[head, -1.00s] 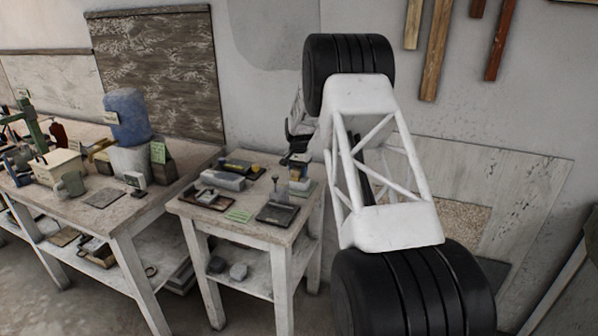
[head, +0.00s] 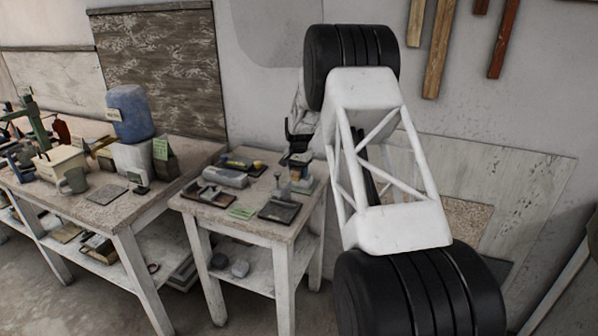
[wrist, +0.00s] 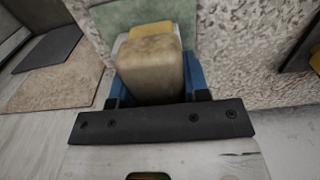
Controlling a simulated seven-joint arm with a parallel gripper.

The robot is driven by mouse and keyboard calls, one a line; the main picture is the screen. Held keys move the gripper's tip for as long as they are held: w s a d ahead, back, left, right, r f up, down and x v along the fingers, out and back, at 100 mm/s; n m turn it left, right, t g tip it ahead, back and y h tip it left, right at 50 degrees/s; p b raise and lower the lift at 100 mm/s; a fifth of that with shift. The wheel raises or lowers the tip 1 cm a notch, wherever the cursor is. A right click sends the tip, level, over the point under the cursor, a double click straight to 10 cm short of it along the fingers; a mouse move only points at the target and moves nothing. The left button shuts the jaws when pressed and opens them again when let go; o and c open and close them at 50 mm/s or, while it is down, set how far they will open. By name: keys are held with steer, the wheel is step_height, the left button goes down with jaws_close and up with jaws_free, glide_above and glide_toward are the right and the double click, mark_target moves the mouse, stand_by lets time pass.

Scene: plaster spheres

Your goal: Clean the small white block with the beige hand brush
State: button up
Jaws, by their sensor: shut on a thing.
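My gripper (wrist: 156,88) has blue fingers and is shut on the beige hand brush (wrist: 150,65), a blocky beige piece between the fingers in the wrist view. In the head view my gripper (head: 299,158) is at the back right of the small table, over a green mat (wrist: 112,20). A yellowish part (wrist: 152,29) shows just beyond the brush. A pale white edge, probably the small white block (wrist: 118,44), shows beside and under the brush. Most of it is hidden, and I cannot tell whether the brush touches it.
The small table (head: 203,212) also bears a dark tray (head: 280,212) with an upright tool, a grey lump (head: 225,177), and a green label (head: 241,213). A longer bench (head: 100,212) with a blue-topped container (head: 130,112) stands at left. The wall is close behind.

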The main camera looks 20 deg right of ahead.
stand_by(0.5)
steer(key=shift+w+d, duration=0.75)
steer(key=shift+w, duration=0.05)
steer(key=shift+w+d, duration=0.75)
steer(key=shift+d, duration=0.05)
steer(key=shift+s+a+r, duration=0.7)
steer(key=shift+s+a, duration=0.05)
steer(key=shift+a, duration=0.05)
stand_by(0.4)
steer(key=shift+s+a+f, duration=0.1)
steer(key=shift+s+a, duration=0.7)
steer(key=shift+s, duration=0.05)
